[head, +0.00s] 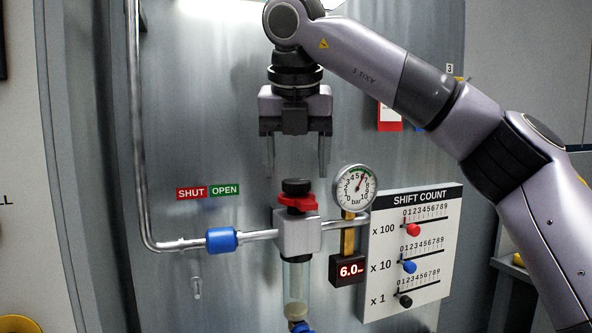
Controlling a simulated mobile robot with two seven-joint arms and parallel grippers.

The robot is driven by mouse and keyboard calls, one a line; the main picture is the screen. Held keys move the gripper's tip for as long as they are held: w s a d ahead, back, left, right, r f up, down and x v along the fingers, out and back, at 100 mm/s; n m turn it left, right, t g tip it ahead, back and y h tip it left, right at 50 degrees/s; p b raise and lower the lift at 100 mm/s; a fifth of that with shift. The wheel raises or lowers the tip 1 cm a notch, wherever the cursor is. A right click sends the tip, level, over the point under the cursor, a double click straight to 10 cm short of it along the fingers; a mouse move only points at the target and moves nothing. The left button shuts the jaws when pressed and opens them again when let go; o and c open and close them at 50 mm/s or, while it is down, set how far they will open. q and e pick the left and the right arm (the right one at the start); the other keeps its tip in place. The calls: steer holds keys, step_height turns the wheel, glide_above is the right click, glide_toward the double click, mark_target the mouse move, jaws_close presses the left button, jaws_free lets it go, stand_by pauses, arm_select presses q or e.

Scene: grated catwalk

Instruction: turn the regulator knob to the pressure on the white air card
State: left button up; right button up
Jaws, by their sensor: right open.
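The regulator (298,232) is a grey block on a pipe, with a black knob (296,187) on top and a red winged collar (298,203) just below the knob. My right gripper (296,172) points down above the knob, open and empty, its fingertips apart on either side and slightly higher than the knob. A round gauge (354,188) marked in bar stands right of the knob. The red-lit display (350,270) below it reads 6.0. I cannot make out a readable white air card; cards behind my right arm are partly hidden. My left gripper is not in view.
A SHIFT COUNT board (412,298) with red, blue and black sliders stands close on the right. A blue sleeve (221,240) sits on the pipe under a SHUT/OPEN label (208,191). A clear bowl (296,284) hangs below the regulator.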

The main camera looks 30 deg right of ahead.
steer(key=shift+x, duration=1)
steer(key=shift+c, duration=0.3)
steer(key=c, duration=1)
steer(key=shift+n, duration=0.4)
steer(key=n, duration=0.2)
steer(key=n+y, duration=0.1)
steer(key=shift+d+n+t+y, duration=0.2)
steer(key=shift+n+t+y, duration=0.1)
steer(key=shift+n, duration=0.1)
steer(key=n+y, duration=0.1)
steer(key=n, duration=0.3)
steer(key=shift+d+y, duration=0.15)
steer(key=shift+y, duration=0.25)
steer(key=n, duration=0.2)
steer(key=n+y, duration=0.1)
steer(key=n, duration=0.1)
steer(key=shift+d+r+n+y, duration=0.1)
steer(key=shift+n+y, duration=0.2)
steer(key=shift+n, duration=0.1)
steer(key=n+g+y, duration=0.1)
steer(key=n, duration=0.3)
steer(key=shift+w+d, duration=0.1)
